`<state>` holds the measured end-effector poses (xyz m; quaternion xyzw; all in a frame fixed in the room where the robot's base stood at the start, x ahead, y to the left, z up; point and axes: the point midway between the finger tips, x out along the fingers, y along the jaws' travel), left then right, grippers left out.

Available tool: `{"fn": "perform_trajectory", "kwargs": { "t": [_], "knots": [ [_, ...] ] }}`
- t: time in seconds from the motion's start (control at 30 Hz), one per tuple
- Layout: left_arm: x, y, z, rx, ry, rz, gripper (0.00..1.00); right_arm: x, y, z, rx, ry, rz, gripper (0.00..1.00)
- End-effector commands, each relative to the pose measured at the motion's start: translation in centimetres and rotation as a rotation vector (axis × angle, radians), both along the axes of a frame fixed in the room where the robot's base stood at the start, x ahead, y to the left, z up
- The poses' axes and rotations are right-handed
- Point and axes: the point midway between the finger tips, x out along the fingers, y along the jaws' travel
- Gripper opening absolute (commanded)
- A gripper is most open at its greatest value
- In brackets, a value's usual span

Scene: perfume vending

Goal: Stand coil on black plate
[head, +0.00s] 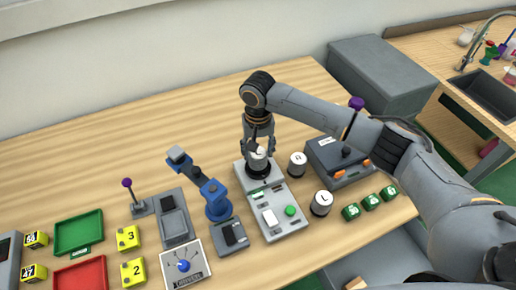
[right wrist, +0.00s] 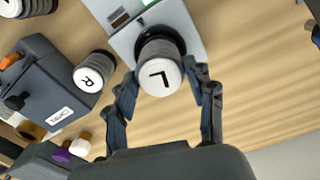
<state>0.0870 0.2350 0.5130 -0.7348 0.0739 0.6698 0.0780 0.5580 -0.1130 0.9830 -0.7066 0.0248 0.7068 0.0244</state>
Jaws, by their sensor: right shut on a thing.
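My right gripper (head: 259,146) is shut on a coil (head: 258,160) with a white top and dark ridged side. In the right wrist view, the coil (right wrist: 160,75) shows a letter L and sits between the fingers of the gripper (right wrist: 165,92). The round black plate (head: 259,173), at the far end of a grey device, is directly beneath it. The coil looks upright on or just over the plate; contact is hard to tell. A coil marked R (head: 297,165) and another coil (head: 321,204) stand to the right of the device. My left gripper is not in view.
The grey device (head: 285,215) has a green button. A dark box (head: 340,160) with orange parts is to the right, and green cubes (head: 370,202) stand in front. A blue jointed arm (head: 214,195) stands close left. The table behind is clear.

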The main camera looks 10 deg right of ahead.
Motion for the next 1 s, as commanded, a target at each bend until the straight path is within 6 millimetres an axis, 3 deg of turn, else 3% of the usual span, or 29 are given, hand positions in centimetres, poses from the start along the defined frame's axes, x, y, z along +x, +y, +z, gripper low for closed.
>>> {"fn": "perform_trajectory", "kwargs": {
  "t": [0.8,0.83,0.93,1.0],
  "knots": [
    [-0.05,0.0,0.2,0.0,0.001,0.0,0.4,-0.01,0.02,-0.8,0.001,0.0,0.001,0.31],
    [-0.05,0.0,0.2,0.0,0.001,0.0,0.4,-0.01,0.02,-0.8,0.001,0.0,0.001,0.6],
    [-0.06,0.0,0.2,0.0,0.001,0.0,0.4,-0.01,0.02,-0.8,0.001,0.0,0.001,0.8],
    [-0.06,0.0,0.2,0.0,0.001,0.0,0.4,-0.01,0.02,-0.8,0.001,0.0,0.001,0.8]
  ]
}}
